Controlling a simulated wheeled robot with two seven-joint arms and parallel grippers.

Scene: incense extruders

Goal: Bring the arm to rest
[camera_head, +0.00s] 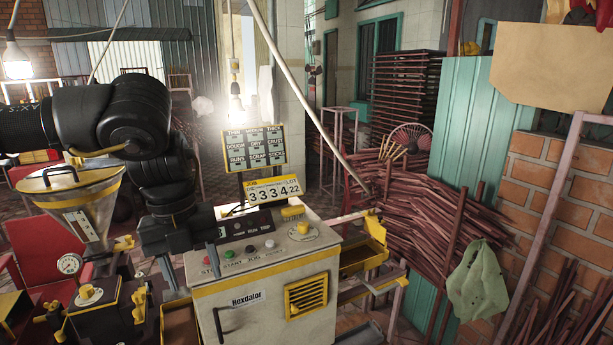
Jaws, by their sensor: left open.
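My left arm comes in from the left, black and bent, and reaches over the incense extruder. My left gripper (190,270) points down with its two fingers apart and nothing seen between them. My right gripper is not in view. The cabinet carries several coloured buttons, a yellow knob (303,229) and a counter (272,191) with flip digits.
A metal hopper (82,207) with a yellow rim and a dial gauge (69,264) stands at the left. A yellow chute (362,247) sticks out right of the cabinet. A dark label board (255,148) rises behind. Bundled sticks (423,208) fill the right side.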

